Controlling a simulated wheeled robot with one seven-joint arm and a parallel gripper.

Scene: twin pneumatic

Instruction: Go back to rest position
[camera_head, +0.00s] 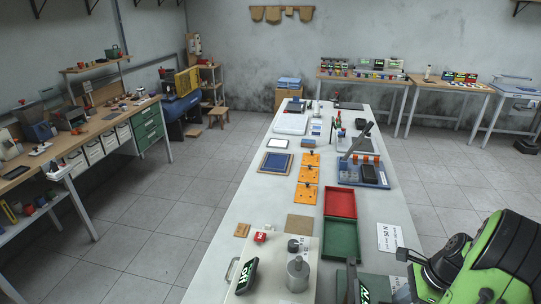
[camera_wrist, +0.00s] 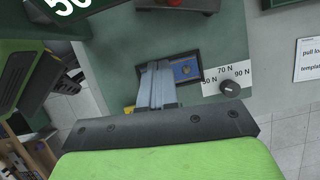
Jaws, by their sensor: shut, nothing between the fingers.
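My gripper (camera_wrist: 157,84) shows in the wrist view with its two grey fingers together and nothing between them. Behind the fingers is a dark framed screen (camera_wrist: 187,70) on a green panel (camera_wrist: 118,48); I cannot tell whether the fingertips touch it. In the head view my green arm fills the lower right corner, and I cannot make out the fingers there.
A black knob (camera_wrist: 230,88) sits by a white scale marked 50 N, 70 N and 90 N. The long white table (camera_head: 232,212) carries a red tray (camera_head: 340,203), a green tray (camera_head: 341,240), orange plates (camera_head: 307,176) and a metal cylinder (camera_head: 298,273). Grey floor (camera_head: 150,232) lies clear left of it.

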